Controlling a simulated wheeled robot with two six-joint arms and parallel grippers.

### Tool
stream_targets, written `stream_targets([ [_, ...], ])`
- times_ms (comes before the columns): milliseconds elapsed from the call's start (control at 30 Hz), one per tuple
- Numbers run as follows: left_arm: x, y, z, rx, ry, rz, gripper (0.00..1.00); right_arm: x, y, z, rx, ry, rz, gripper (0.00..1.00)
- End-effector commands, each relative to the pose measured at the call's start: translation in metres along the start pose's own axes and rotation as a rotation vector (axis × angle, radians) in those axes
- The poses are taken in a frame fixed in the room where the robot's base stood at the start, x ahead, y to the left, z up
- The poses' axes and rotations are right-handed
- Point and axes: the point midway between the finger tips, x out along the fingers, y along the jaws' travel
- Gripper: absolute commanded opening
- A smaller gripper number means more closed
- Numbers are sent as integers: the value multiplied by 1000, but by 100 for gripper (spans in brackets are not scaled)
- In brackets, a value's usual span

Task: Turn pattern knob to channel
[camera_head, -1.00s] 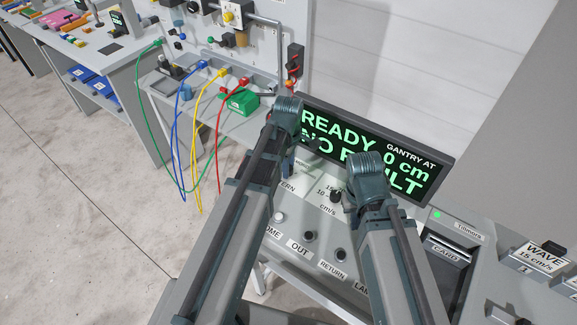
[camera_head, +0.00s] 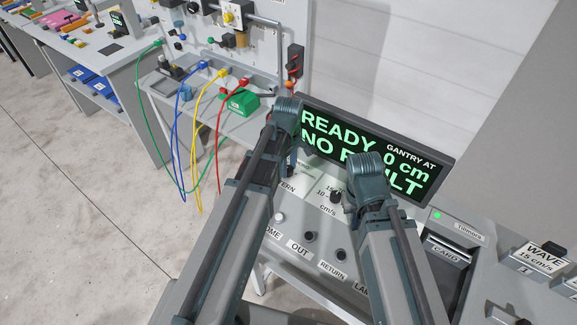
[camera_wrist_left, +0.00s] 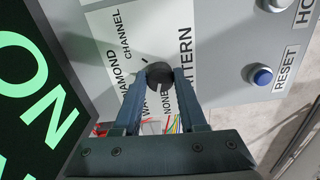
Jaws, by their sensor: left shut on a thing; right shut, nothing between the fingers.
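The pattern knob (camera_wrist_left: 159,74) is round and black in the left wrist view. It sits on a white label plate (camera_wrist_left: 112,55) printed DIAMOND, CHANNEL, NONE and a partly covered word starting WA. My left gripper (camera_wrist_left: 160,80) has its two fingers closed on opposite sides of the knob. In the head view my left gripper (camera_head: 290,165) reaches down to the panel below the screen, and its arm hides the knob. I cannot tell clearly which word the knob points to. My right gripper (camera_head: 349,206) is shut and empty, low by the speed knob (camera_head: 335,197).
The screen (camera_head: 375,150) reads READY, NO FAULT, GANTRY AT 0 cm, partly covered by my arms. A blue RESET button (camera_wrist_left: 261,75) is beside the plate. OUT (camera_head: 311,237) and RETURN (camera_head: 341,255) buttons line the front. A card slot (camera_head: 447,253) is at right.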

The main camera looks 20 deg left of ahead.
Motion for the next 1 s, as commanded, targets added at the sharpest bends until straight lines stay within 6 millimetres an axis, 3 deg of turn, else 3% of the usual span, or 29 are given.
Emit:
stream_targets([
  [1000,0,-2,-1,965,0,0,0,0,0,0,0,0,0,0],
])
